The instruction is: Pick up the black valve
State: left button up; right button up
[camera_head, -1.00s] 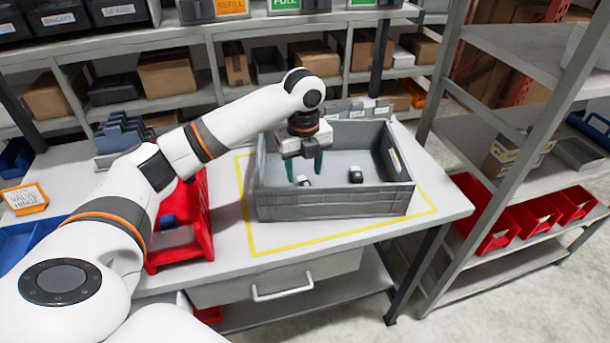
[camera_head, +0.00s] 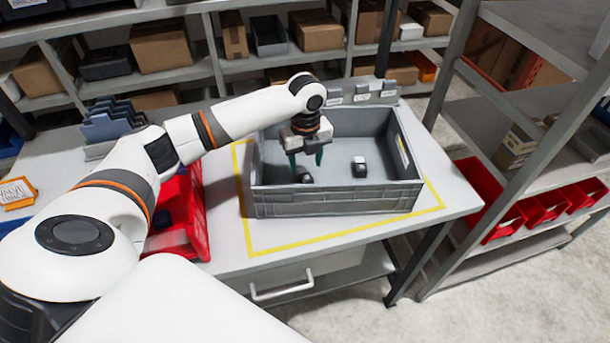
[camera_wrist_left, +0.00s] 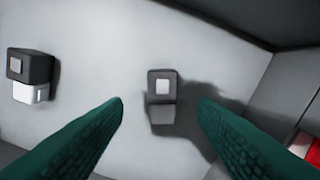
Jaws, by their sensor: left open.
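A black valve (camera_head: 305,178), a small dark block, lies on the floor of the grey bin (camera_head: 335,200). In the left wrist view this valve (camera_wrist_left: 161,113) shows a grey lower part and a light square on its dark part. My left gripper (camera_head: 306,168) is open above it, its green fingers pointing down into the bin. In the left wrist view the fingertips (camera_wrist_left: 160,101) show on either side of the valve, with clear gaps. A second block, black with a white part (camera_head: 359,168), lies to the right in the bin and shows at the left of the wrist view (camera_wrist_left: 31,76).
The bin's walls surround the gripper's working space. A yellow outline (camera_head: 335,232) marks the table around the bin. A red bin (camera_head: 187,220) stands to its left, under my left arm. Shelves with boxes stand behind, and a metal rack (camera_head: 455,95) stands at right.

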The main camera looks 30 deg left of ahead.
aim_at(305, 174)
pick_arm(q)
notch_tip(305, 174, down, 4)
jog(key=shift+s+r+p, duration=0.15)
jog(key=shift+r+p, duration=0.05)
jog(key=shift+p, duration=0.5)
jog(key=shift+f, duration=0.35)
jog(key=shift+a+f, duration=0.1)
jog(key=shift+f, duration=0.15)
pick_arm(e)
jog(key=shift+w+a+r, duration=0.8)
jog(key=shift+r, duration=0.1)
pick_arm(q)
jog(key=c, duration=1.1)
pick_arm(e)
jog(key=shift+s+d, duration=0.25)
jog(key=shift+d, duration=0.15)
